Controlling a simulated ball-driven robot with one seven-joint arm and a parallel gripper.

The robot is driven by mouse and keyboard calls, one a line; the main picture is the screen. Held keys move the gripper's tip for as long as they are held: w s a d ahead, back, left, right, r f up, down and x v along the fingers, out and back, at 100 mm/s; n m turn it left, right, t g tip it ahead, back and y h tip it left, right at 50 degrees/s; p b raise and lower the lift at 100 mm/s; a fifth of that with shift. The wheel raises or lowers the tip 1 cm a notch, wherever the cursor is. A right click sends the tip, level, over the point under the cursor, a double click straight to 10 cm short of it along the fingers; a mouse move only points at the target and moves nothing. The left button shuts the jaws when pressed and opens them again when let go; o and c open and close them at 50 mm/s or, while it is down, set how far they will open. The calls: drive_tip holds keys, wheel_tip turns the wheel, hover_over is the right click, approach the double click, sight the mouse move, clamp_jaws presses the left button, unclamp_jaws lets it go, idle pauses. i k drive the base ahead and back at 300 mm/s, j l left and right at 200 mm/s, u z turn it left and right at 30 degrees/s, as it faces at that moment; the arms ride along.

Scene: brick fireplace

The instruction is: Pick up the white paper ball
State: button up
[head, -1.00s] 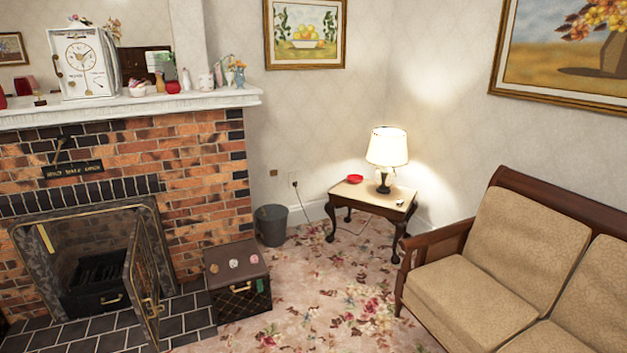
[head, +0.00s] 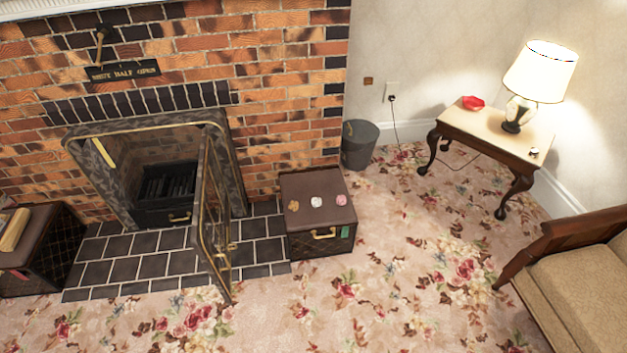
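The white paper ball (head: 316,202) is small and crumpled. It lies on top of a brown box with a brass handle (head: 312,182), in the middle of a row of three balls. A tan ball (head: 293,206) is to its left and a pink ball (head: 341,199) to its right, each a little apart from it. The box stands on the floor at the right end of the hearth. My gripper does not show in the head view.
A fireplace door (head: 213,215) stands open over the tiled hearth, left of the box. A grey bin (head: 359,145) is behind it to the right. A side table (head: 470,128) with a lamp and a sofa (head: 580,285) are at the right. Flowered carpet (head: 400,290) in front is clear.

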sight(316, 201)
drive_tip(key=i+l, duration=0.15)
drive_tip(key=i, duration=0.55)
drive_tip(key=i+l, duration=0.1)
drive_tip(key=i, duration=0.55)
drive_tip(key=i+l+u, duration=0.45)
drive_tip(key=i, duration=0.15)
drive_tip(key=i+l+u, duration=0.45)
drive_tip(key=i, duration=0.05)
